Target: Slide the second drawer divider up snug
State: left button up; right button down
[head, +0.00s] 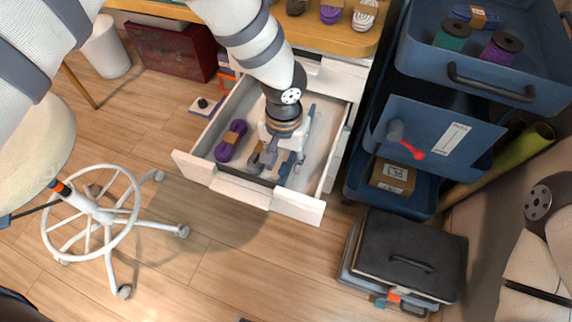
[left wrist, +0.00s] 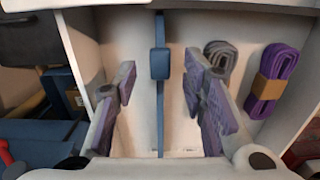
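A white drawer (head: 200,172) stands open under the wooden bench. My left gripper (head: 279,162) reaches down into it. In the left wrist view, the gripper (left wrist: 162,100) is open, its two purple-padded fingers apart. A thin blue divider (left wrist: 160,110) runs between the fingers, with a wider blue block on it. I see gaps on both sides of the divider, so neither finger grips it. In the head view my gripper and arm cover much of the divider. My right gripper is out of view; only part of that arm shows at the right edge.
A purple cord bundle (left wrist: 275,80) and a grey cord bundle (left wrist: 220,56) lie in the drawer, right of the divider in the wrist view. A blue cart (head: 412,110) stands close right of the drawer. A wheeled stool base (head: 98,215) stands left.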

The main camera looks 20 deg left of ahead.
aim_at(285, 167)
pick_arm(q)
notch_tip(285, 167, down, 4)
jog(key=shift+r, duration=0.1)
jog(key=shift+w, duration=0.1)
grip_shut()
jog(key=shift+a+r, duration=0.15)
jog(key=shift+a, duration=1.6)
grip_release()
